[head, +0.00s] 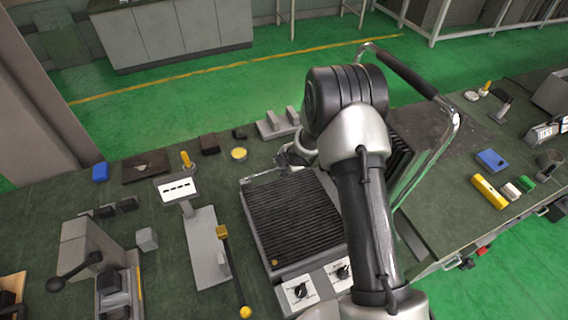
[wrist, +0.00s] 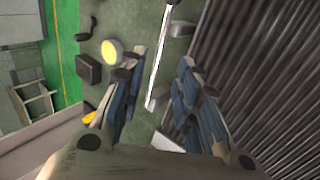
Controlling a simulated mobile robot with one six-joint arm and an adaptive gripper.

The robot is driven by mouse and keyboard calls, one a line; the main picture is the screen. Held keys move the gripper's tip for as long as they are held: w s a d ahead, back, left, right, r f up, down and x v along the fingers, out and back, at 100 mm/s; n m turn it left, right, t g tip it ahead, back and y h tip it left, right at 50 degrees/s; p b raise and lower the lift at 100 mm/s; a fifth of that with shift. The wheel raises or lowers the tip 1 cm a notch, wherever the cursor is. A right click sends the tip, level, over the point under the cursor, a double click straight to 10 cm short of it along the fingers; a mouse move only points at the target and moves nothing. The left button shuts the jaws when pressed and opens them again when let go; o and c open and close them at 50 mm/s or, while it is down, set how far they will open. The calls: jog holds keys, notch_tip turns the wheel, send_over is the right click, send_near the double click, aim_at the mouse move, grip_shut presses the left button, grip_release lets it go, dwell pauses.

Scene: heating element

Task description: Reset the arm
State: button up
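My arm reaches over the workbench in the head view, and its forearm and elbow cover part of the heating element. The heating element (head: 290,215) is a ribbed dark plate with two black knobs on its front panel; its ribs fill the right of the wrist view (wrist: 270,80). My gripper (head: 292,156) is at the plate's back left edge, partly hidden by the arm. In the wrist view the two blue-padded fingers of my gripper (wrist: 160,95) stand wide apart with nothing held between them. A pale bar lies beyond them, along the plate's edge.
A raised lid with a curved metal handle (head: 400,72) stands at the plate's right, close to my arm. A yellow round item (head: 238,154), a stand with a display (head: 178,188) and a yellow-ended lever (head: 230,265) are left of the plate. A blue block (head: 491,160) lies right.

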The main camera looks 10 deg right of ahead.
jog(key=shift+s+r, duration=0.3)
jog(key=shift+r, duration=0.05)
jog(key=shift+r, duration=0.1)
jog(key=s+d+r+m+h+b, duration=0.2)
jog(key=d+r+m, duration=0.2)
jog(key=r, duration=0.7)
jog(key=s+d+r+m+h+b, duration=0.25)
jog(key=s+r+m, duration=0.45)
jog(key=s+r, duration=0.4)
jog(key=s+a+m+g+y+b, duration=0.1)
jog(key=s+m, duration=0.3)
jog(key=s, duration=0.9)
jog(key=s+a+m+g+y+b, duration=0.1)
jog(key=s+a+m+y+b, duration=0.1)
jog(key=s, duration=1.2)
jog(key=a+m+b, duration=0.1)
jog(key=m+b, duration=0.1)
jog(key=m, duration=0.1)
jog(key=shift+s+a+r+m, duration=0.15)
jog(key=shift+a+r+m, duration=0.15)
jog(key=shift+a, duration=0.05)
jog(key=shift+d, duration=0.1)
